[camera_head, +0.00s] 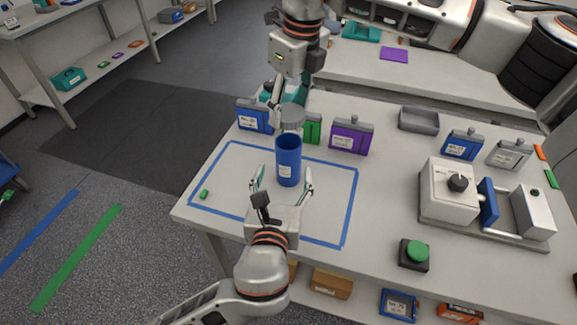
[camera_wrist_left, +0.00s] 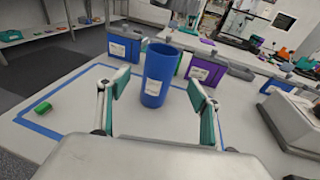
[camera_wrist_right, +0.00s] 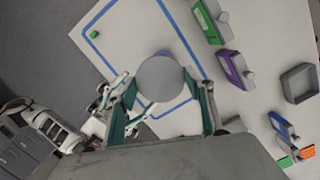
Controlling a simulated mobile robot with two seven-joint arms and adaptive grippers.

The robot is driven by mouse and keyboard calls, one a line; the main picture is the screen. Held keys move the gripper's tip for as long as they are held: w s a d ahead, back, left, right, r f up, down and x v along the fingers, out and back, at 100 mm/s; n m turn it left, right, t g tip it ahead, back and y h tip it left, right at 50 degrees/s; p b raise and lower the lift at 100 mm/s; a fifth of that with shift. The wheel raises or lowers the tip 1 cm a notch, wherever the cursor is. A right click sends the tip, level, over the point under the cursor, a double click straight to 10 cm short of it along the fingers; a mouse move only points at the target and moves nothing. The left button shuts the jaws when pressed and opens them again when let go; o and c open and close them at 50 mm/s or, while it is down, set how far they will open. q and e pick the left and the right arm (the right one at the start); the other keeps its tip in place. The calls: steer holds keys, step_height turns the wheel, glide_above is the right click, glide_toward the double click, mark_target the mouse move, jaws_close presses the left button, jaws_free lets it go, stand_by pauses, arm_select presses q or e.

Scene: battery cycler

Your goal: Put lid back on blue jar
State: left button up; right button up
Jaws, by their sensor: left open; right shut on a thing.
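The blue jar (camera_head: 288,163) stands upright and open inside the blue tape outline on the table. My left gripper (camera_head: 282,183) is open, with its fingers on both sides of the jar and apart from it. The left wrist view shows the jar (camera_wrist_left: 159,76) between the two teal fingers. The grey round lid (camera_head: 292,117) is held above the jar by my right gripper (camera_head: 285,97), which is shut on it. In the right wrist view the lid (camera_wrist_right: 160,80) sits between the fingertips and hides most of the jar.
Blue (camera_head: 253,116), green (camera_head: 313,128) and purple (camera_head: 350,137) cells stand behind the jar. A small green piece (camera_head: 204,194) lies inside the tape. A grey tray (camera_head: 419,120), a fixture (camera_head: 450,190) and a green button (camera_head: 415,252) are at the right.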

arm_select(q)
steer(key=x, duration=0.9)
steer(key=shift+w, duration=0.2)
steer(key=shift+c, duration=0.3)
steer(key=c, duration=1.6)
steer(key=shift+c, duration=0.2)
arm_select(e)
glide_above(289, 135)
steer(key=s, duration=0.3)
steer(key=shift+f, duration=2.5)
steer(key=shift+f, duration=0.1)
steer(key=shift+f, duration=0.8)
steer(key=shift+f, duration=0.55)
arm_select(q)
jaws_close()
